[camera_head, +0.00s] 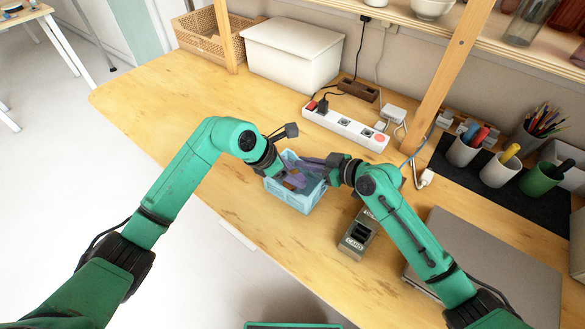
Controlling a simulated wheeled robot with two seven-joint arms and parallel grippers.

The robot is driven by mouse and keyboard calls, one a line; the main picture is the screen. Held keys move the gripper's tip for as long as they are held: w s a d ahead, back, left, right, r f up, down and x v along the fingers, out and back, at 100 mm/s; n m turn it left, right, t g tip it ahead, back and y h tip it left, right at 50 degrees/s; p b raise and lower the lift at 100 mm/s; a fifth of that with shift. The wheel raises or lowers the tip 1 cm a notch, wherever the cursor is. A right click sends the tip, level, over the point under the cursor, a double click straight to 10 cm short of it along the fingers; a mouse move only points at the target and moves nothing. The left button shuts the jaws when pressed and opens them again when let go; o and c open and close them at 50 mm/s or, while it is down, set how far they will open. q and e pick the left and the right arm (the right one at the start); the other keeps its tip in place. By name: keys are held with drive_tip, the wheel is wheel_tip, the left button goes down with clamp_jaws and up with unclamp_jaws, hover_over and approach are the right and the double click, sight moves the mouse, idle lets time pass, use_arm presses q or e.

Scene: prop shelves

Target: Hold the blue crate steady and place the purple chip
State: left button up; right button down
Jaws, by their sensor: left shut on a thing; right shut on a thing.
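The blue crate (291,198) is a small light-blue open box on the wooden desk, in the middle of the head view. My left gripper (283,174) reaches in from the left and is shut at the crate's left rim. My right gripper (305,163) reaches in from the right, over the crate's back part, and is shut. The purple chip is too small and too covered by the fingers to make out clearly. A brownish item (295,180) shows inside the crate; the fingers hide part of the interior.
A dark grey-green device (357,235) stands just right of the crate. A white power strip (345,126) lies behind it. A closed laptop (485,270) and pen cups (500,170) are at the right. A white bin (292,54) stands at the back. The desk's left side is clear.

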use_arm(q)
drive_tip(key=shift+f, duration=0.8)
drive_tip(key=o, duration=1.5)
drive_tip(key=shift+r, duration=0.15)
drive_tip(key=w+d+r+v, duration=0.1)
drive_tip(key=d+r+v, duration=0.1)
drive_tip(key=v, duration=1.5)
drive_tip(key=shift+d+r, duration=0.2)
drive_tip(key=shift+r, duration=0.1)
